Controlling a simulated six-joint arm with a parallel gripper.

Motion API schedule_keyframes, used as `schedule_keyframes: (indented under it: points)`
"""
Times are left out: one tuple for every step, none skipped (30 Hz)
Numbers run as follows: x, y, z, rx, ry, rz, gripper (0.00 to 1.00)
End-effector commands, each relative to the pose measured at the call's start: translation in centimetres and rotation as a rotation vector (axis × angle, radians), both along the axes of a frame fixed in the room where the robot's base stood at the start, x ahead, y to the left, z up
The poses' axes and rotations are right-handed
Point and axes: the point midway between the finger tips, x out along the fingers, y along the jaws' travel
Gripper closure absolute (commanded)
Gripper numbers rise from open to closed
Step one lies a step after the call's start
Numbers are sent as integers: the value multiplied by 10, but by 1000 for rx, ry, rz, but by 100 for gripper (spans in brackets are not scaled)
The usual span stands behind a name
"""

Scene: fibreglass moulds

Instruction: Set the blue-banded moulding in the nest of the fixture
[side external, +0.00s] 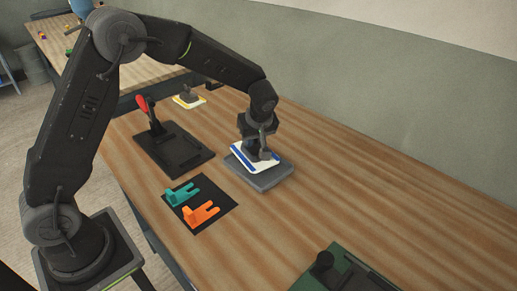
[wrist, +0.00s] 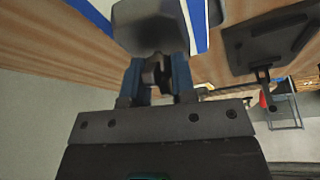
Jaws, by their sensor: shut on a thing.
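The blue-banded moulding (side external: 247,160) is a white plate with blue bands and a grey grip on top. My gripper (side external: 262,150) is shut on that grip, and the moulding sits on or just above a grey block (side external: 266,180). I cannot tell whether they touch. In the wrist view my gripper (wrist: 157,68) has its fingers at the grey grip, with part of the white and blue moulding (wrist: 196,20) behind it. The fixture (side external: 185,160), a black plate with a recessed nest and a red-handled clamp (side external: 142,103), lies left of the block. The clamp handle stands raised.
A yellow-banded moulding (side external: 186,101) lies behind the fixture. A black mat (side external: 215,216) with a teal piece (side external: 181,194) and an orange piece (side external: 201,213) is in front. A green-based fixture (side external: 320,268) stands at the front edge. The bench's right side is clear.

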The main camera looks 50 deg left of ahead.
Motion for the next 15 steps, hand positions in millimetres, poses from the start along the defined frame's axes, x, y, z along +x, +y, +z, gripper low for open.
schedule_keyframes:
  points:
    - [-7, 13, 8, 1, -1, 9, 100]
    - [-10, 19, 12, 1, -2, 8, 100]
    - [-15, 27, 18, 1, -2, 8, 100]
    - [-18, 33, 22, 1, -3, 8, 100]
    - [-22, 39, 26, 1, -3, 9, 100]
    - [-26, 46, 31, 1, -3, 9, 100]
    - [-29, 51, 35, 1, -3, 8, 100]
    - [-32, 57, 38, 1, -3, 9, 100]
    - [-35, 63, 43, 1, -4, 7, 100]
    - [-38, 67, 45, 0, -2, 8, 100]
    - [-40, 71, 48, 1, -2, 6, 100]
    - [-43, 75, 51, 1, -2, 7, 100]
    - [-44, 79, 53, 1, -2, 6, 100]
    - [-46, 81, 55, 1, -2, 5, 100]
    - [-48, 84, 57, 1, -1, 3, 100]
